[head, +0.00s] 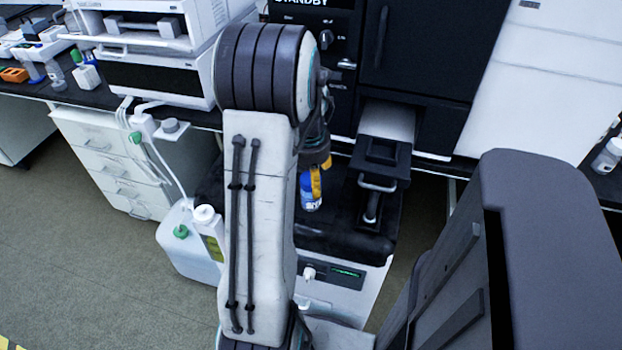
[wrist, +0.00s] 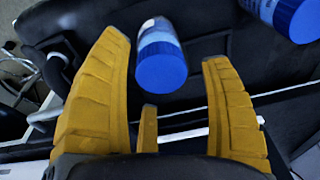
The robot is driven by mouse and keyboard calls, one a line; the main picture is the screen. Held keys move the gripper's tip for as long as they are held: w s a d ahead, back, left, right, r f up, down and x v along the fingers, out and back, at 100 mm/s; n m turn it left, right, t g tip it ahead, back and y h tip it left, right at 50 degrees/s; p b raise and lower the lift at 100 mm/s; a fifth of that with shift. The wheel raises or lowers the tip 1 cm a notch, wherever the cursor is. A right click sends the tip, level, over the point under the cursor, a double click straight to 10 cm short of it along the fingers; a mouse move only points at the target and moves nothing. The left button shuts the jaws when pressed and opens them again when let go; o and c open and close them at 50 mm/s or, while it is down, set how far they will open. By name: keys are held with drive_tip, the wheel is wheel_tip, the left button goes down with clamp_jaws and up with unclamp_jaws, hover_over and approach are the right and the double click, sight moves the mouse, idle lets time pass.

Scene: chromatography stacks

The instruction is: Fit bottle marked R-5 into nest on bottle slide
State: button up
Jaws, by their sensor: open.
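A bottle with a blue cap (wrist: 161,65) shows in the wrist view, just beyond and between my yellow fingertips, nearer the left one. A second blue-capped bottle (wrist: 290,14) is cut off at the top right. In the head view one blue bottle with a white label (head: 310,192) is partly hidden by my gripper (head: 319,176). The marks are too small to read, so I cannot tell which bottle is R-5. My gripper (wrist: 170,75) is open, its fingers apart and not visibly touching a bottle. I cannot make out the nest or surely identify the bottle slide.
A black drawer-like unit with a metal handle (head: 377,183) juts from under the dark instrument (head: 418,50). A white jug (head: 190,250) stands left of my arm. A white printer-like machine (head: 150,70) is on the bench. Open floor (head: 80,260) lies at left.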

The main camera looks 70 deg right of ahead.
wheel_tip(320, 180, up, 10)
drive_tip(key=a+p, duration=0.1)
drive_tip(key=shift+a+f, duration=0.15)
